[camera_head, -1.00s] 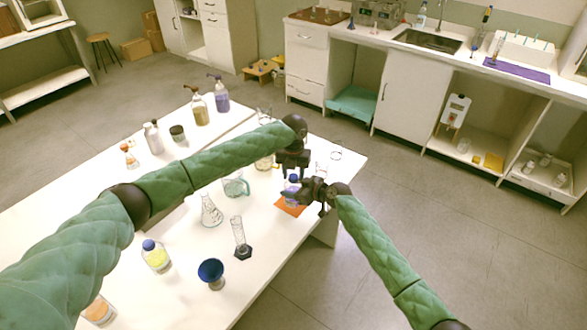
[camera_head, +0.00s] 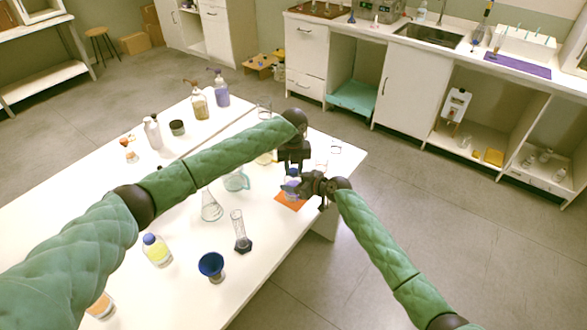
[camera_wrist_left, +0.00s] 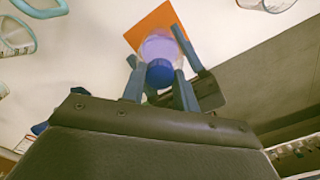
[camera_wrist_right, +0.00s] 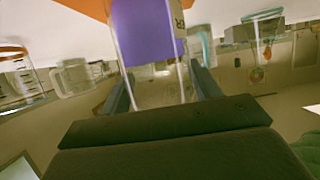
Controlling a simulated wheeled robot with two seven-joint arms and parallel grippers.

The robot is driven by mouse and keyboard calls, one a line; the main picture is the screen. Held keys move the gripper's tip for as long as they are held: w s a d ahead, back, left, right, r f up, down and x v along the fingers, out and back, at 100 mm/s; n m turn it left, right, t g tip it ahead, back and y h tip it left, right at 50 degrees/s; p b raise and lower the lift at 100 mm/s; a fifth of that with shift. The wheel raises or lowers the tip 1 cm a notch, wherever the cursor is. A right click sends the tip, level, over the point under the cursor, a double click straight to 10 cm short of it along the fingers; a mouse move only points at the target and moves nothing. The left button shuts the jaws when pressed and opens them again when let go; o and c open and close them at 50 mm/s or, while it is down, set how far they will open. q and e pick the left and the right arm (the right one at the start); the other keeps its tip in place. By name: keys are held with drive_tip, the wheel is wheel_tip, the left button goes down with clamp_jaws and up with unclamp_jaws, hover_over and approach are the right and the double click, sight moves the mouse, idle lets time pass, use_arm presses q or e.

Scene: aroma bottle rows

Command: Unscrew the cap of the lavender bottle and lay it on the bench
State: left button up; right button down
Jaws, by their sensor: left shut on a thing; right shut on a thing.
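The lavender bottle (camera_head: 291,197) stands on an orange mat (camera_head: 286,207) near the far right corner of the bench. My right gripper (camera_head: 297,188) is shut around its body from the right. The right wrist view shows its violet liquid (camera_wrist_left: 157,47) and clear glass (camera_wrist_right: 160,88) between the fingers. My left gripper (camera_head: 291,173) comes down from above and is shut on the blue cap (camera_wrist_left: 160,73). The cap is in line with the bottle's top; whether its thread is loose cannot be told.
Pump bottles (camera_head: 200,103) stand farther back. Bare bench lies to the front right of the mat.

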use_arm(q)
drive_tip(key=n, duration=1.2)
use_arm(e)
drive_tip(key=shift+f, duration=0.1)
use_arm(q)
drive_tip(key=n, duration=0.6)
drive_tip(key=shift+d+n, duration=0.1)
drive_tip(key=shift+n, duration=0.2)
drive_tip(key=n, duration=1.2)
drive_tip(key=shift+r+n, duration=0.1)
drive_tip(key=shift+n, duration=0.3)
drive_tip(key=n, duration=1.2)
drive_tip(key=shift+r+n, duration=0.1)
drive_tip(key=shift+n, duration=0.3)
drive_tip(key=n, duration=0.4)
drive_tip(key=shift+n, duration=0.4)
use_arm(e)
drive_tip(key=shift+s, duration=0.1)
use_arm(q)
drive_tip(key=shift+n, duration=0.5)
drive_tip(key=shift+r, duration=1.1)
